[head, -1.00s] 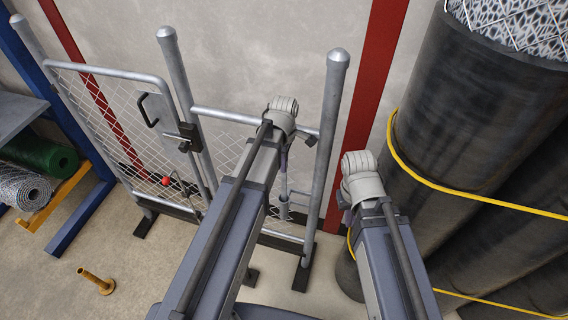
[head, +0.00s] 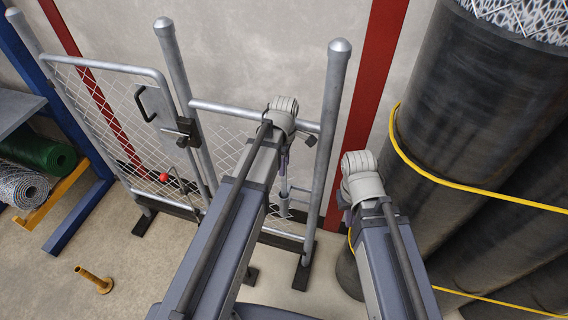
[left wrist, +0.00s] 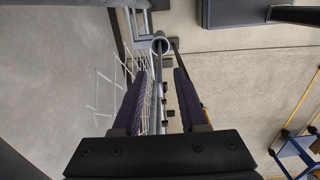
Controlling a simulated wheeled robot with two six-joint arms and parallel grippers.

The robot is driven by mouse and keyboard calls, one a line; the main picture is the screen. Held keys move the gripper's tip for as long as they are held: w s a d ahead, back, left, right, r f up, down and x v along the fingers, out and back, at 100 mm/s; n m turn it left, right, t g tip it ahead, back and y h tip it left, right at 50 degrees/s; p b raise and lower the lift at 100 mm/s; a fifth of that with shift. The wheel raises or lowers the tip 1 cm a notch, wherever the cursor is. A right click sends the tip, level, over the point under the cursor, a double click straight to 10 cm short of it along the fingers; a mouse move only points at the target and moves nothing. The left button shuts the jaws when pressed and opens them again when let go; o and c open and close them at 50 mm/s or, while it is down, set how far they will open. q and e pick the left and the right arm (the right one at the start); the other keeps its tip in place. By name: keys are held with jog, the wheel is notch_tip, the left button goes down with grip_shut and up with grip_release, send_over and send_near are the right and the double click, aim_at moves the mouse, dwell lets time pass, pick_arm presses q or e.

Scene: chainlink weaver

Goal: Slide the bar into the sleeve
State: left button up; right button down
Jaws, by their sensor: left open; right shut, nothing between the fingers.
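In the left wrist view a pale grey round tube end (left wrist: 160,45), which may be the sleeve, sits just beyond the fingertips. A thin grey rod runs between the fingers, but I cannot tell whether it is the bar. In the head view a small grey upright fitting (head: 284,205) with a thin rod above it stands by the right gate panel, partly behind my left arm. My left gripper (left wrist: 160,75) is open, its dark purple fingers on either side of the line of the rod, with no visible contact.
A mesh gate (head: 110,110) with a latch stands left of my left arm, and a grey post (head: 325,150) stands right of it. Large dark rolls (head: 460,130) with yellow straps crowd the right.

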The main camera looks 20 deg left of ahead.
pick_arm(q)
notch_tip(320, 180, up, 8)
jog(key=p, duration=0.8)
jog(key=shift+f, duration=0.1)
dwell(0.5)
jog(key=s+d+f+m+b, duration=0.4)
jog(key=s+m, duration=0.3)
jog(key=m, duration=0.3)
jog(key=s+d+f+m+y+b, duration=0.1)
jog(key=s+d+f+m+b, duration=0.4)
jog(key=m, duration=0.6)
jog(key=shift+s+d, duration=0.75)
jog(key=shift+s, duration=0.4)
